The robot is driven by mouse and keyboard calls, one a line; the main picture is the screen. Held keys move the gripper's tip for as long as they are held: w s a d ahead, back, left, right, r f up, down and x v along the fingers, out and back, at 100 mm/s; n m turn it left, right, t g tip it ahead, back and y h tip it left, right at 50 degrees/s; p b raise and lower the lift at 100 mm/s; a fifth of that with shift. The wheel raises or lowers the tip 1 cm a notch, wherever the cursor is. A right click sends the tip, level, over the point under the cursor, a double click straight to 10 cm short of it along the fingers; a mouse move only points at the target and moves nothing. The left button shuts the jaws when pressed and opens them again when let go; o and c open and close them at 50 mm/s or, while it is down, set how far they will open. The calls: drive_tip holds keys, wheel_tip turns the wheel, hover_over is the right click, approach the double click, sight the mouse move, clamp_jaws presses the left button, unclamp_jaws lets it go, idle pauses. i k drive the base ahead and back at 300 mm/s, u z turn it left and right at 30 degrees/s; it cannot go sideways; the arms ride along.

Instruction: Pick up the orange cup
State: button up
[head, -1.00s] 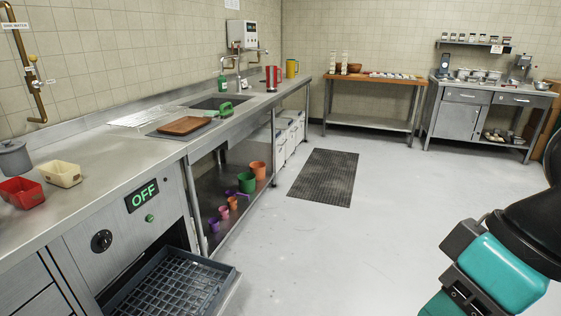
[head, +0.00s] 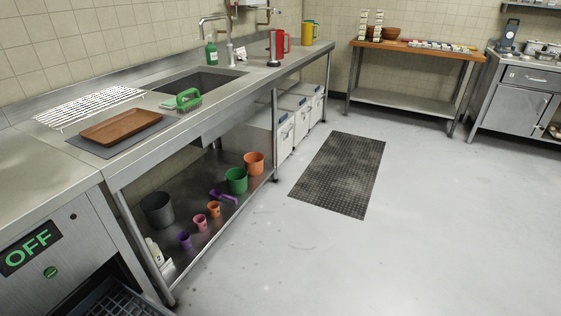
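A small orange cup (head: 213,209) stands on the steel lower shelf (head: 215,240) under the sink counter. A pink cup (head: 200,222) and a purple cup (head: 184,240) stand in front of it to the left. A larger orange bucket-like container (head: 254,163) stands farther back on the same shelf, beside a green one (head: 236,180). A purple scoop-like thing (head: 223,197) lies between the small orange cup and the green container. My gripper is not in view.
A dark grey bin (head: 157,210) and white bottles (head: 154,252) are also on the shelf. The counter (head: 210,127) overhangs it, with legs at its front. A black mat (head: 340,172) lies on the open floor to the right.

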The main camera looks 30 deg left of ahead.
sight(213, 207)
drive_tip(key=u, duration=0.1)
drive_tip(key=i, duration=1.7)
drive_tip(key=u, duration=0.8)
drive_tip(key=i, duration=0.9)
drive_tip(key=u, duration=1.6)
drive_tip(key=i, duration=0.7)
drive_tip(key=u, duration=0.5)
